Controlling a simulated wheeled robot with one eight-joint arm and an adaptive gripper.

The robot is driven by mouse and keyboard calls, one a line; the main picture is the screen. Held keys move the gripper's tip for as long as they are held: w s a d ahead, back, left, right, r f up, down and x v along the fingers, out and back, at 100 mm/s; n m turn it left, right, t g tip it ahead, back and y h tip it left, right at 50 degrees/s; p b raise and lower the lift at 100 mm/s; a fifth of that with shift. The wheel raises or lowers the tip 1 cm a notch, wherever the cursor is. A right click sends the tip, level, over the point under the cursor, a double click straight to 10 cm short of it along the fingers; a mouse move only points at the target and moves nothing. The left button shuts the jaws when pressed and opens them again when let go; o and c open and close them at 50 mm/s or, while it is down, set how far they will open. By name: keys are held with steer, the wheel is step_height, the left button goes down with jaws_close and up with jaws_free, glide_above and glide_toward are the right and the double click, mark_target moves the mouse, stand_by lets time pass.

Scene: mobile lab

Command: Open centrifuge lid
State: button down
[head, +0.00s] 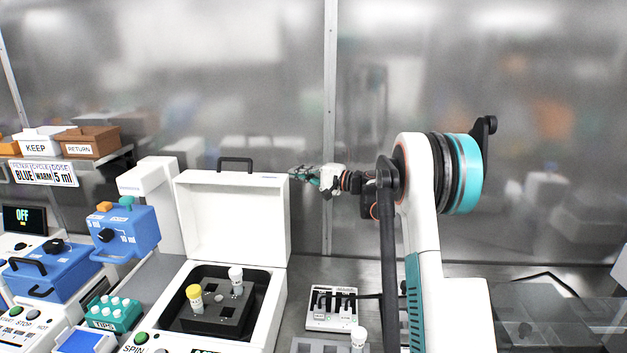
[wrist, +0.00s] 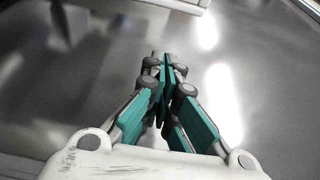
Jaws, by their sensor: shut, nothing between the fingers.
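The centrifuge (head: 275,318) is a white box on the bench in the head view, with a green button at its front left. Its white lid (head: 232,222) stands upright at the back, open, with a dark handle (head: 235,161) on its top edge. Inside, a dark rotor block (head: 222,319) holds a yellow-capped tube (head: 194,296) and a white-capped tube (head: 236,279). My gripper (head: 303,173) is just right of the lid's upper right corner; I cannot tell whether it touches. In the wrist view my gripper (wrist: 166,62) is shut and empty, its teal fingers together.
A blue device (head: 127,236) stands left of the lid, with a teal tube rack (head: 114,313) in front. A small white rack (head: 332,308) and another white-capped tube (head: 358,337) are right of the centrifuge. A shelf holds the white KEEP box (head: 42,142) and brown RETURN box (head: 88,141).

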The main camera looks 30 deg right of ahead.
steer(key=s+a, duration=0.1)
steer(key=s+a+b, duration=0.1)
steer(key=s, duration=0.1)
steer(key=shift+s+a+r, duration=0.1)
steer(key=shift+s+a, duration=0.05)
steer(key=shift+a, duration=0.05)
steer(key=s+a+r+n, duration=0.2)
steer(key=s+a, duration=0.3)
steer(key=s, duration=0.2)
steer(key=shift+s+a+r+t+y+p, duration=0.2)
steer(key=shift+a+t+y+p, duration=0.1)
steer(key=shift+a+t+p, duration=0.1)
steer(key=v, duration=1.2)
steer(key=shift+n, duration=0.3)
